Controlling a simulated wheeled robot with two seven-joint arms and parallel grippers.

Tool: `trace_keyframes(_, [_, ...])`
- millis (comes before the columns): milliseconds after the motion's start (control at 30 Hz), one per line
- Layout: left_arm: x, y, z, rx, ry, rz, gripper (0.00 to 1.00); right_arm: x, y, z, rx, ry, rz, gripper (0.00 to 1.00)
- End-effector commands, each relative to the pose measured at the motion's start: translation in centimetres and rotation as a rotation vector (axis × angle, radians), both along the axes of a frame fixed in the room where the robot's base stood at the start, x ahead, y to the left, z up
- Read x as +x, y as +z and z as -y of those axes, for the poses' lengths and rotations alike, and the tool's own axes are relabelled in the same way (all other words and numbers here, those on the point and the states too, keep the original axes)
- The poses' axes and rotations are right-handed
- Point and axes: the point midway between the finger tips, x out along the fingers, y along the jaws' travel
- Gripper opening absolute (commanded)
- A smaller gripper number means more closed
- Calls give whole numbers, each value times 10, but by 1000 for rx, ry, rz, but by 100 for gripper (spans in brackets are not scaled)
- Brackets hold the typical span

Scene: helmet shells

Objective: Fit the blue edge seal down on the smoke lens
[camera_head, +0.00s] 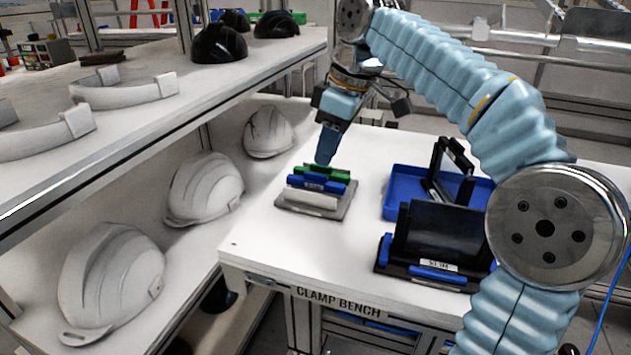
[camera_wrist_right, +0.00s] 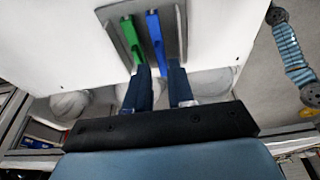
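The blue edge seal (camera_head: 316,184) lies on a grey rack (camera_head: 342,209) on the bench, between a green and a white strip. My right gripper (camera_head: 325,158) points down just above the rack. In the right wrist view the right gripper (camera_wrist_right: 159,66) is open, with its fingers on either side of the blue edge seal (camera_wrist_right: 155,35); I cannot tell whether they touch it. A dark lens panel (camera_head: 445,232), which looks like the smoke lens, stands upright in a black fixture (camera_head: 428,283) at the bench front. My left gripper is not in view.
The green strip (camera_wrist_right: 129,40) lies close beside the blue one. A blue tray (camera_head: 396,193) with another upright dark-framed panel (camera_head: 452,165) is behind the fixture. Shelves with white helmet shells (camera_head: 205,187) border the bench at left. Bench between rack and fixture is clear.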

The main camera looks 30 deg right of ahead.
Motion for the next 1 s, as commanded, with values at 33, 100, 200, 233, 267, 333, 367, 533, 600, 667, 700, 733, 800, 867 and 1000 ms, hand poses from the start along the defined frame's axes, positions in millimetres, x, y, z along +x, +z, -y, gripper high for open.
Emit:
trace_keyframes(33, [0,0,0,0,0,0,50,1,-3,-1,0,0,-1,23])
trace_keyframes(100, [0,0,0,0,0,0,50,4,-11,-3,0,1,-1,23])
trace_keyframes(200, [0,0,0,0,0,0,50,10,-26,-7,0,2,-4,23])
trace_keyframes(233, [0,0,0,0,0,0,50,12,-31,-9,0,1,-3,23])
trace_keyframes(267, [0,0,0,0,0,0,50,12,-35,-9,0,2,-4,23])
trace_keyframes(333, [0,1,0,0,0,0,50,14,-43,-11,0,1,-3,23])
trace_keyframes(367, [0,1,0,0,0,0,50,15,-46,-11,0,1,-1,23])
trace_keyframes(533, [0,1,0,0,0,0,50,16,-50,-12,0,0,0,23])
trace_keyframes(600, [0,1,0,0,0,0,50,16,-50,-12,0,0,0,23])
trace_keyframes(667, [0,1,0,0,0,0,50,16,-50,-12,0,0,0,18])
trace_keyframes(700, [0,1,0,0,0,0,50,16,-50,-12,0,0,0,12])
trace_keyframes(733, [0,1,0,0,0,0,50,16,-50,-12,0,0,0,8])
trace_keyframes(800, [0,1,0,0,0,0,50,16,-50,-12,0,0,0,0])
trace_keyframes(867, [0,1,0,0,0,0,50,16,-50,-12,0,0,0,0])
trace_keyframes(1000, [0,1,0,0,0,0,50,16,-49,-12,0,0,0,0])
